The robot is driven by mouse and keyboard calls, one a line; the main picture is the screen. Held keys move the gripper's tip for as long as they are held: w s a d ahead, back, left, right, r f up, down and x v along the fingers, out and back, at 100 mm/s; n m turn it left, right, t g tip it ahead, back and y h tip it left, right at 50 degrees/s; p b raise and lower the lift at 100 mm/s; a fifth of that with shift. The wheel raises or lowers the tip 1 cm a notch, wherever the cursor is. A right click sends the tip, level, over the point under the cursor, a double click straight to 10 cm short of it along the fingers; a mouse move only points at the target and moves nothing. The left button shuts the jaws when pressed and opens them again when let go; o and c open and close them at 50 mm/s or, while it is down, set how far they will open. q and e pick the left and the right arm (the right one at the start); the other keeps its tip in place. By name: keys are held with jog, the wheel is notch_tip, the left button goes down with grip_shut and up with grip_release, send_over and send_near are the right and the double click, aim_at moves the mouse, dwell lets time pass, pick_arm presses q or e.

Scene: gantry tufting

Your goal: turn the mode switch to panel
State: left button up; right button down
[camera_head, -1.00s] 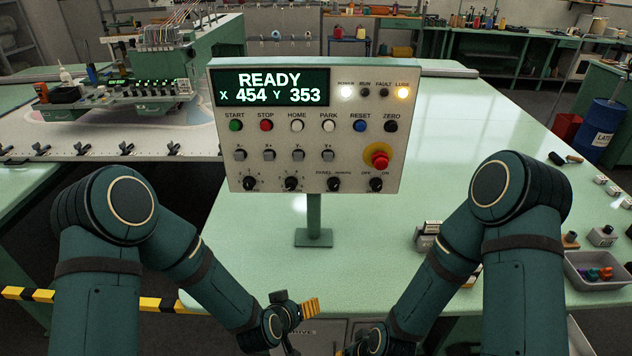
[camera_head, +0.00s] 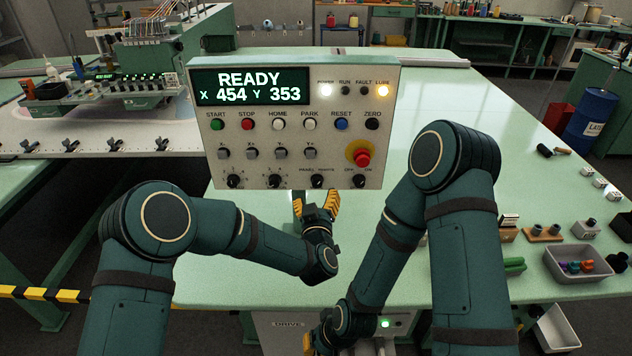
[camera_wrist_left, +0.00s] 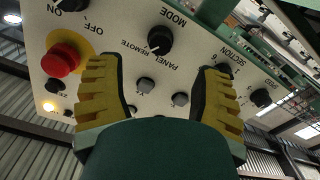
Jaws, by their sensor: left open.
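The mode switch (camera_head: 317,181) is a black knob on the lower edge of the control panel (camera_head: 385,120), by the PANEL and REMOTE labels. In the left wrist view, upside down, the mode switch (camera_wrist_left: 160,40) shows a white mark that seems to lean toward REMOTE. My left gripper (camera_head: 315,205) is open just below it, yellow fingers pointing up. In the wrist view the knob lies beyond and between the spread left fingertips (camera_wrist_left: 157,75), apparently untouched. My right gripper (camera_head: 312,343) is low at the bottom edge, partly hidden; its opening is unclear.
A red emergency-stop button (camera_head: 361,157) sits above and right of the switch, near an ON/OFF knob (camera_head: 359,181). Other knobs lie to the left.

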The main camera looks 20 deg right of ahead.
aim_at(317, 183)
pick_arm(q)
jog(key=shift+x, duration=3.6)
grip_shut()
